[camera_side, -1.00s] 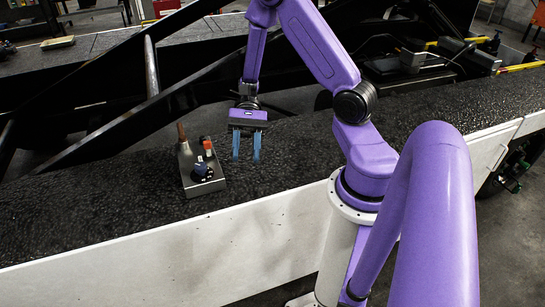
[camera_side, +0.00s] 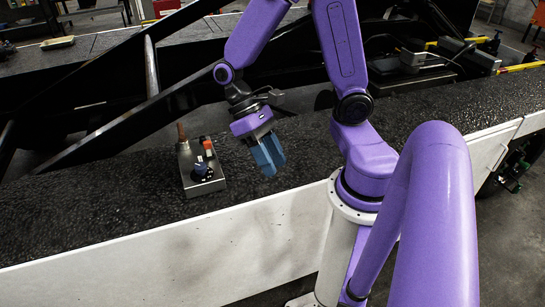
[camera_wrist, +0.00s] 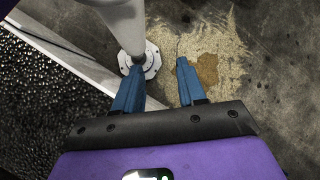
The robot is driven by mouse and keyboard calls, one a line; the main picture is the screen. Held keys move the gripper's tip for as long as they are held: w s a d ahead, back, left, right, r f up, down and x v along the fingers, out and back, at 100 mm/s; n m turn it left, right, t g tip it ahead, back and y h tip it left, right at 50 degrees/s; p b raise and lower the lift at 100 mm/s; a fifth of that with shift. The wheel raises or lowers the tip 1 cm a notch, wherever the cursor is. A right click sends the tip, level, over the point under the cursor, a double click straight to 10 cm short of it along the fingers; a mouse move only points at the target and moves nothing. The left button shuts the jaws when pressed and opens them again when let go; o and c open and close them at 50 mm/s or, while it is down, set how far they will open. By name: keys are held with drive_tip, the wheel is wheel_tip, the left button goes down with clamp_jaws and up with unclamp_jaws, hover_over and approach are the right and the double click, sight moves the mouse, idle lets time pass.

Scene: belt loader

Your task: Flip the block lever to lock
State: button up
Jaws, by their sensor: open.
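A small grey metal control box (camera_side: 207,183) sits on the black textured ledge. It carries a brown upright lever (camera_side: 181,132), a red part (camera_side: 208,145) and a dark blue knob (camera_side: 200,168); I cannot tell which is the block lever. My gripper (camera_side: 268,158) is to the right of the box, apart from it, tilted with its blue fingers pointing down and to the right. In the wrist view my gripper (camera_wrist: 158,82) is open and empty, with floor between the fingers. The control box is not in the wrist view.
The black ledge (camera_side: 100,208) has free room left of the box. Black diagonal beams (camera_side: 95,125) rise behind it.

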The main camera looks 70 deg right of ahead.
drive_tip(key=shift+s+r+n, duration=0.1)
drive_tip(key=shift+s+n, duration=0.05)
drive_tip(key=shift+n, duration=0.15)
drive_tip(key=shift+o, duration=1)
drive_tip(key=m+t, duration=0.4)
drive_tip(key=m, duration=0.6)
approach(206, 141)
drive_tip(key=shift+y, duration=0.4)
drive_tip(key=x, duration=1.2)
drive_tip(key=shift+s+d, duration=0.1)
drive_tip(key=shift+d, duration=0.3)
